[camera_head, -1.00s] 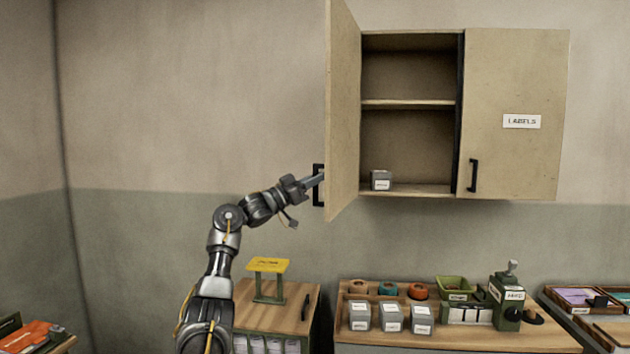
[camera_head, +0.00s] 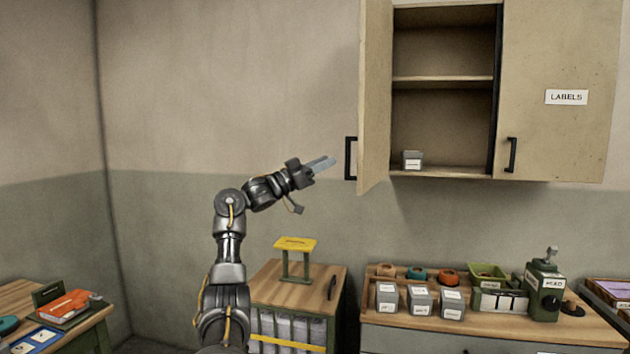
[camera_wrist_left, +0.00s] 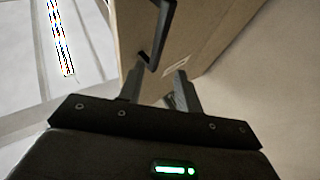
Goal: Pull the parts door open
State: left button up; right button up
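The parts door (camera_head: 375,100) is the left door of the wall cabinet. It stands swung wide open, seen nearly edge-on in the head view, with the left compartment exposed. Its black handle (camera_head: 350,158) is on the door's outer face near the bottom. My left gripper (camera_head: 325,163) is just left of the handle, with a small gap between them. In the left wrist view its two fingers (camera_wrist_left: 160,88) are apart with nothing between them, and the handle (camera_wrist_left: 160,35) shows beyond them beside the door's face (camera_wrist_left: 195,40). My right gripper is not in view.
A grey labelled box (camera_head: 412,160) sits inside the cabinet. The right door (camera_head: 555,130), marked LABELS, is shut. Below are a wooden bench (camera_head: 400,318) with small bins and a side cabinet bearing a yellow-topped stand (camera_head: 295,244). The wall space left of my arm is clear.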

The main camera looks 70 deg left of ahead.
pick_arm(q)
jog(key=shift+b+v, duration=0.5)
jog(key=shift+v, duration=0.9)
